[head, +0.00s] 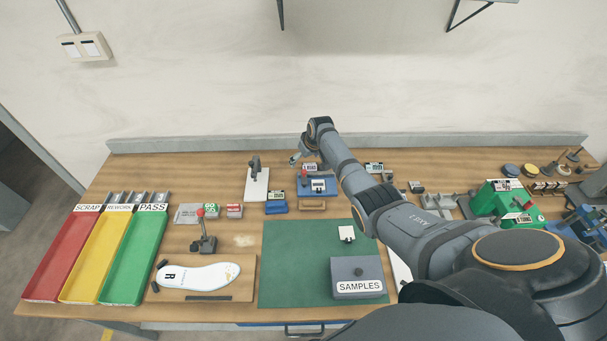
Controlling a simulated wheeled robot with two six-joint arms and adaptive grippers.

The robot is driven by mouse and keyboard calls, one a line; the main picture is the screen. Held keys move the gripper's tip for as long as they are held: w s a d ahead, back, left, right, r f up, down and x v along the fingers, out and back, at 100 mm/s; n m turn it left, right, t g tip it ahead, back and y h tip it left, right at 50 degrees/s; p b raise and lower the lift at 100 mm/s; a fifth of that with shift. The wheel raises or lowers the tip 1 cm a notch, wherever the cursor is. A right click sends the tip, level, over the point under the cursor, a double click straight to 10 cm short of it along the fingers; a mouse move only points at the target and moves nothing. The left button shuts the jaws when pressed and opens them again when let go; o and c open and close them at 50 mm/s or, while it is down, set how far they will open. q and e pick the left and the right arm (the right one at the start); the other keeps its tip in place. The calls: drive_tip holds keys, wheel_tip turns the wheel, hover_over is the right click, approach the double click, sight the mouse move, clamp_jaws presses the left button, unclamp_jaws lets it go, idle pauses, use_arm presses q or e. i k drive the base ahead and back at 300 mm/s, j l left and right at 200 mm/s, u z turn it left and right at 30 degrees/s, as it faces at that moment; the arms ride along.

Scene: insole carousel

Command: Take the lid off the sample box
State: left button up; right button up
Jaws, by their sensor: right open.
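The grey sample box (358,288), labelled SAMPLES, sits at the front right of the green mat (295,265). Its lid (345,268) is on, with a small dark round knob on top. My right arm reaches from the lower right over the bench towards the back. My right gripper (295,158) is small in this view, at the back of the bench, open and well apart from the box. My left gripper is not in view.
A white insole (198,276) lies on a wooden board left of the mat. Red, yellow and green trays (132,258) stand at far left. Several gauges and fixtures line the back; the mat's left half is clear.

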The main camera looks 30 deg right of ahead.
sight(351, 276)
drive_tip(key=k, duration=2)
